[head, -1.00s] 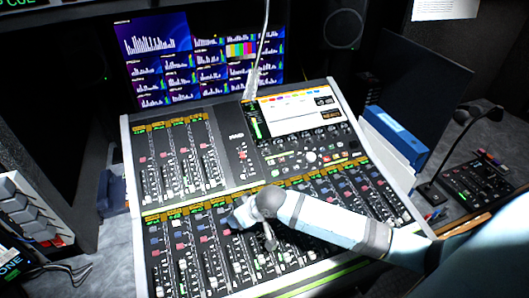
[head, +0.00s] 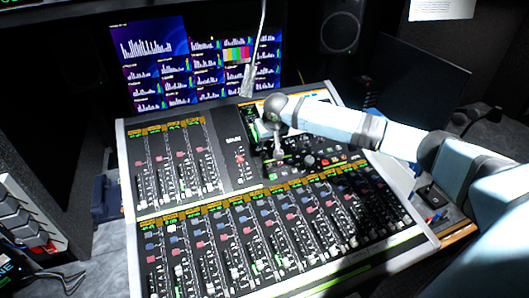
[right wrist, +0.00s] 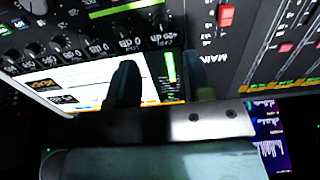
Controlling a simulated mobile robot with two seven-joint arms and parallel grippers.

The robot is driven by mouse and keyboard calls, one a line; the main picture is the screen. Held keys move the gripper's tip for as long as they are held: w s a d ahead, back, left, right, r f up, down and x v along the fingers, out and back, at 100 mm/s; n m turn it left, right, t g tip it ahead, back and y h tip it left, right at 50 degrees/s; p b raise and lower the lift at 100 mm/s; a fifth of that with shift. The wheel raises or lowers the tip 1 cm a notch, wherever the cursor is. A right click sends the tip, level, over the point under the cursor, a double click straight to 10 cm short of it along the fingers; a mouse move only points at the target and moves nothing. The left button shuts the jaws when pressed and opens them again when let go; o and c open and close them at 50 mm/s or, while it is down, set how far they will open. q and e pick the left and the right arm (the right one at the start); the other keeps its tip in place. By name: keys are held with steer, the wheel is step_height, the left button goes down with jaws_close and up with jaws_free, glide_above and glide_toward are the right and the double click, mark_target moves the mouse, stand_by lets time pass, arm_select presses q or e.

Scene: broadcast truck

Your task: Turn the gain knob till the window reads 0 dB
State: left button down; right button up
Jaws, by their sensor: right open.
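The mixing console (head: 225,180) fills the middle of the head view. A pale round knob (head: 308,161) stands among small dark knobs below its built-in screen; I cannot tell which one is the gain knob. My right gripper (head: 271,152) hangs over the console's upper section, fingers pointing down, left of the pale knob. In the right wrist view its two dark fingers (right wrist: 160,78) are apart with nothing between them, over the screen (right wrist: 85,78) and its green meter. My left gripper is not in view.
Rows of faders (head: 270,235) cover the console's lower half. A red button (right wrist: 226,15) lies beside the MAIN label. A monitor wall (head: 195,60) stands behind, and a speaker (head: 341,28) is at the back right.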

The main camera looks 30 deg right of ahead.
mark_target(264, 153)
steer(key=x, duration=0.9)
steer(key=shift+r, duration=0.1)
jaws_close()
